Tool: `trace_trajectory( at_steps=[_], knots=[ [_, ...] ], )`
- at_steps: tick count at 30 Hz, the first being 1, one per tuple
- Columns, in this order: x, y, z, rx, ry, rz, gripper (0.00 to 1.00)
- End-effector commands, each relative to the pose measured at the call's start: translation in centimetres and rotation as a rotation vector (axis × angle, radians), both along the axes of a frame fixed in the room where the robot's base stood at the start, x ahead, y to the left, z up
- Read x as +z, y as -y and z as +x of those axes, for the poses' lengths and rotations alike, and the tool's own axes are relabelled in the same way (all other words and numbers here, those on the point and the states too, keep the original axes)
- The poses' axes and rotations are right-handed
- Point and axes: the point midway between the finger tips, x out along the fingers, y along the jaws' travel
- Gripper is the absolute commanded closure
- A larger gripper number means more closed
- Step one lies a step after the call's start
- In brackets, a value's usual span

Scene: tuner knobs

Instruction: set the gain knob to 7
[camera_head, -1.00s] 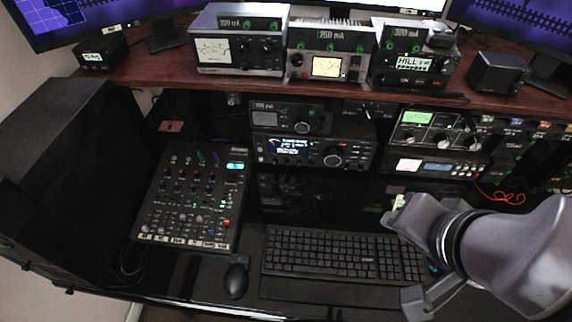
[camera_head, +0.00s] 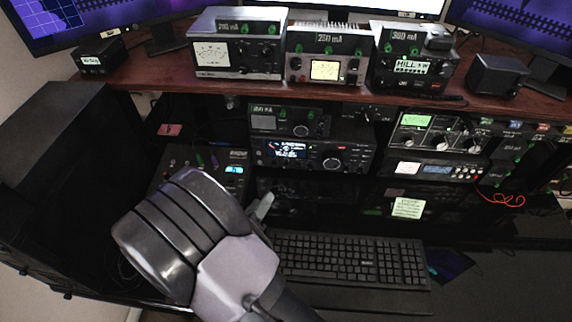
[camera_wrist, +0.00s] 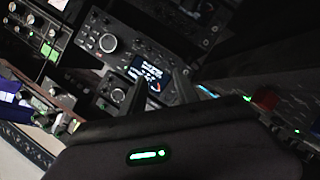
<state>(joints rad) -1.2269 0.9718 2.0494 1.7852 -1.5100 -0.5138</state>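Several radio units with knobs face me in the head view; I cannot read which knob is the gain knob. The middle radio (camera_head: 312,157) has a lit display and a large round knob (camera_head: 333,163); it also shows tilted in the wrist view (camera_wrist: 165,88), with its large knob (camera_wrist: 108,43). My gripper (camera_head: 262,206) is in front of and below this radio, at the left of the keyboard, apart from any knob. In the wrist view its two dark fingers (camera_wrist: 159,78) stand apart with nothing held between them.
A keyboard (camera_head: 350,262) lies on the desk below the radios. A wooden shelf (camera_head: 140,72) carries meter boxes (camera_head: 237,55) above. A tuner unit with knobs (camera_head: 437,135) is at right, above a loose red cable (camera_head: 505,198).

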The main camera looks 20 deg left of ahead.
Motion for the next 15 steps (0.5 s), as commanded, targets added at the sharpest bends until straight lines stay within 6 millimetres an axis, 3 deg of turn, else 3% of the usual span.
trace_trajectory(
  at_steps=[15],
  knots=[
    [-3.7, 1.2, 11.9, -0.006, -0.001, 0.007, 0.63]
  ],
)
